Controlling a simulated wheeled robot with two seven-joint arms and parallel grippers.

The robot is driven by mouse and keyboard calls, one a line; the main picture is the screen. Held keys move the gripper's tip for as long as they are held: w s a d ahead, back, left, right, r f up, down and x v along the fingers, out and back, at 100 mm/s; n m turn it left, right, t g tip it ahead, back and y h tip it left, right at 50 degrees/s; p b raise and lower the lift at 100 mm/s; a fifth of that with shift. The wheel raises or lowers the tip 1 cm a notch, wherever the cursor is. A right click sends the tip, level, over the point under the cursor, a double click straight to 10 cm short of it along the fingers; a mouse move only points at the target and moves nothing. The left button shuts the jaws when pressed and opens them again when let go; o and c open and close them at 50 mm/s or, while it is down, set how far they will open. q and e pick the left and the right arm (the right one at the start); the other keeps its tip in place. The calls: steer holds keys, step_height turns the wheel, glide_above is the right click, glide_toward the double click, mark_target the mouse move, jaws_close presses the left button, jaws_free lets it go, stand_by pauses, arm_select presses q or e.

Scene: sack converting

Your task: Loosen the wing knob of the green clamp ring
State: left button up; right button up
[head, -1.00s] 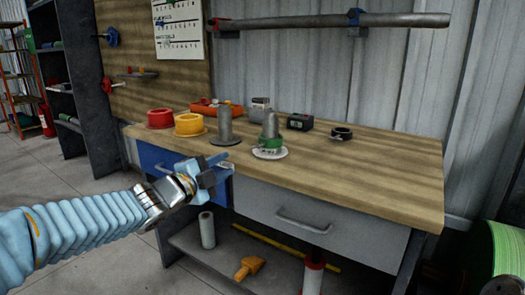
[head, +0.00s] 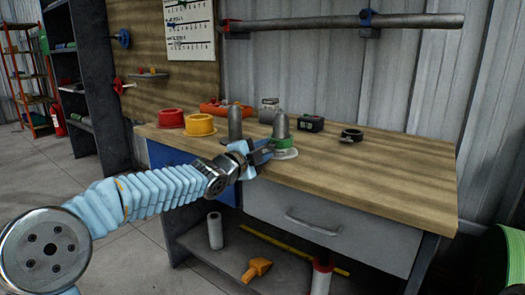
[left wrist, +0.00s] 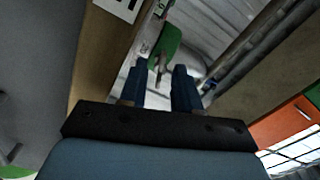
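The green clamp ring (head: 283,143) sits around the foot of a grey upright post (head: 281,125) on a round white base (head: 284,154) near the front of the workbench. My left gripper (head: 265,152) is just left of the ring in the head view, with its fingers pointing at it. In the left wrist view my two blue fingers (left wrist: 162,78) stand apart, open. The green ring (left wrist: 170,40) shows past the fingertips there. A small greyish piece (left wrist: 160,65), apparently its wing knob, lies between the tips; I cannot tell whether they touch it. My right gripper is not in view.
A second grey post (head: 235,123) stands left of the ring, close to my gripper. Red (head: 171,117) and yellow (head: 200,125) rings, a black device (head: 311,124) and a black ring (head: 351,135) lie around. The bench's right part (head: 400,170) is clear.

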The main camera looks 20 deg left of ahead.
arm_select(q)
jaws_close()
steer(key=shift+n, duration=0.3)
